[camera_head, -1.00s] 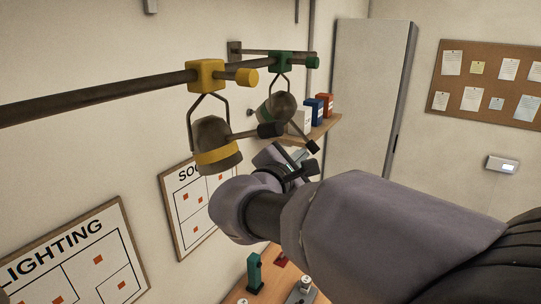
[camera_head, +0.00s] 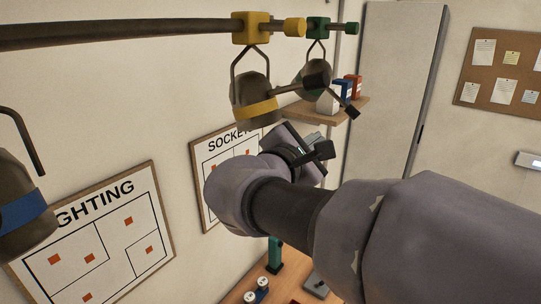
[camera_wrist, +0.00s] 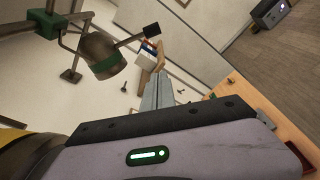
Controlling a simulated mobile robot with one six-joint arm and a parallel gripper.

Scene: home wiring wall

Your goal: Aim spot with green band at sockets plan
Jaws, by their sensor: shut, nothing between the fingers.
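The spot with the green band (camera_head: 314,80) hangs from a green clamp (camera_head: 318,27) on the rail, behind the yellow-banded spot in the head view. Its dark handle sticks out to the lower right. In the wrist view the green-banded spot (camera_wrist: 103,58) is at upper left, its handle pointing up right. The sockets plan (camera_head: 214,174) hangs on the wall below; the yellow-banded spot and my arm cover parts of it. My gripper (camera_head: 322,147) is below the green-banded spot, apart from it. In the wrist view its fingers (camera_wrist: 160,90) are together and empty.
The yellow-banded spot (camera_head: 256,100) hangs nearer on the same rail, close above my wrist. A blue-banded spot (camera_head: 22,208) is at far left by the lighting plan (camera_head: 118,222). A shelf (camera_head: 338,108) with boxes is behind the green-banded spot. A wooden bench (camera_head: 262,280) is below.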

